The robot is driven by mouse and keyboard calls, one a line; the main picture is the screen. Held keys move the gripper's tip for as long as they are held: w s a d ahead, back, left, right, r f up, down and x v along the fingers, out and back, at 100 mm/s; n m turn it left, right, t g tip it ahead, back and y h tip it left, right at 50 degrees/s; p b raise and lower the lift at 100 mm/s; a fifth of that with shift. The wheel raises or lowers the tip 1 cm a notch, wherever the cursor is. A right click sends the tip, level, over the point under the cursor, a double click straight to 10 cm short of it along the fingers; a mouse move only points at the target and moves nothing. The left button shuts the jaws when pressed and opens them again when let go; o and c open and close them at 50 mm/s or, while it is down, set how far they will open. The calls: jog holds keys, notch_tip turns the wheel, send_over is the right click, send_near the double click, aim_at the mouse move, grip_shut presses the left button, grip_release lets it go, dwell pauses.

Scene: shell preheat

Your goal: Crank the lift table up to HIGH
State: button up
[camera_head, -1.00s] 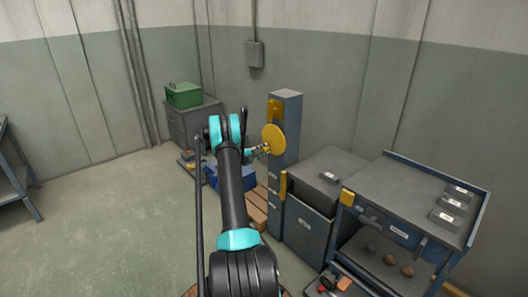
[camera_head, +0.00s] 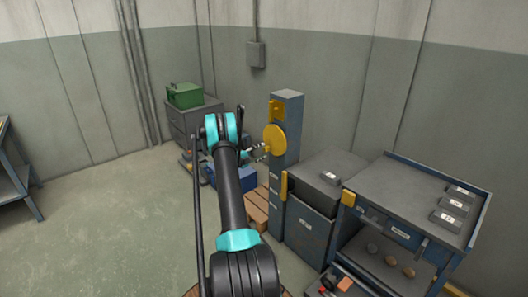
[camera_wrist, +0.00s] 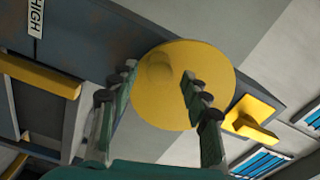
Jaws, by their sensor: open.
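The yellow crank wheel (camera_head: 274,139) is on the front of a blue-grey column (camera_head: 288,118). The wrist view shows its disc (camera_wrist: 205,75) close up, with a round yellow knob (camera_wrist: 160,72) on its face. My gripper (camera_wrist: 158,80) is open, one finger on either side of the knob in that view; I cannot tell whether either touches it. In the head view my gripper (camera_head: 258,152) is just left of the wheel. A "HIGH" label (camera_wrist: 36,18) is at the wrist view's upper left. A yellow pointer bar (camera_head: 284,185) stands by the column, beside a grey-topped unit (camera_head: 328,166).
A workbench (camera_head: 400,190) with labelled blocks is at the right. A wooden pallet (camera_head: 256,209) and a blue box (camera_head: 231,176) are low behind my arm. A green case (camera_head: 184,94) sits on a grey cabinet (camera_head: 195,119). Open floor (camera_head: 110,220) is at the left.

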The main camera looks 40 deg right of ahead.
jog(key=a, duration=0.9)
jog(key=shift+s, duration=0.35)
